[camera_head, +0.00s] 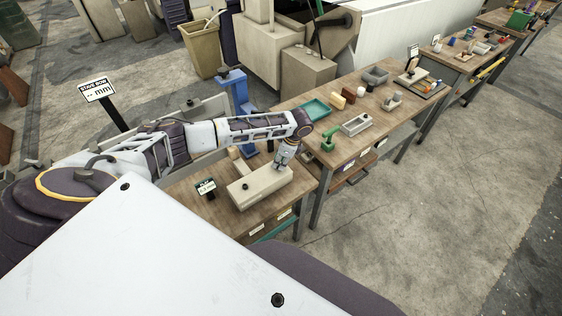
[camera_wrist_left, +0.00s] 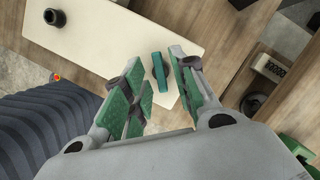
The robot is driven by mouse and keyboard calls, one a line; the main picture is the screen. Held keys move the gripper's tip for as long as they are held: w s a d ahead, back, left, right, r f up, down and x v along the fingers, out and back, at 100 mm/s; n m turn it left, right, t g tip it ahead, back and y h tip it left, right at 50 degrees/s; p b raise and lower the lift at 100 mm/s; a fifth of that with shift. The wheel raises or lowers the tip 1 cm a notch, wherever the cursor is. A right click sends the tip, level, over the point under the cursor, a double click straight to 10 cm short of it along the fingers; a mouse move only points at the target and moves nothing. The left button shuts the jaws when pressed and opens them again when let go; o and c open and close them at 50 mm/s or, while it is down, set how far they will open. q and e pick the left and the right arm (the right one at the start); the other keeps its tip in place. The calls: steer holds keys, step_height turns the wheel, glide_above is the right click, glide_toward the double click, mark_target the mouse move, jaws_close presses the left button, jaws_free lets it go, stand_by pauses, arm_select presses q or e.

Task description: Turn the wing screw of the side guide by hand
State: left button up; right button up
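The side guide is a long beige block (camera_head: 258,191) on the near wooden table, with a black knob (camera_head: 245,187) toward its left end. My left gripper (camera_head: 285,160) is over the block's right end and hides the wing screw in the head view. In the left wrist view, the teal wing screw (camera_wrist_left: 159,72) stands on the beige block (camera_wrist_left: 118,38), between the open green-padded fingers of my left gripper (camera_wrist_left: 158,78). The right finger is close beside it; I cannot tell whether it touches. The black knob also shows there (camera_wrist_left: 54,17). My right gripper is not in view.
A blue stand (camera_head: 238,92) is behind the table. The neighbouring bench holds a green tool (camera_head: 329,139), a pale tray (camera_head: 356,124) and a teal tray (camera_head: 315,109). The floor at right is clear.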

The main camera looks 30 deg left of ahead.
arm_select(q)
steer(key=shift+a+f+b, duration=0.1)
steer(key=shift+f+b, duration=0.25)
steer(key=shift+r, duration=0.1)
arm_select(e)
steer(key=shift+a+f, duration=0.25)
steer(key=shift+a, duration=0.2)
arm_select(q)
steer(key=shift+p, duration=0.55)
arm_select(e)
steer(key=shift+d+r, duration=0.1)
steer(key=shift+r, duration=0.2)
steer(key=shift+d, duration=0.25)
arm_select(q)
jaws_close()
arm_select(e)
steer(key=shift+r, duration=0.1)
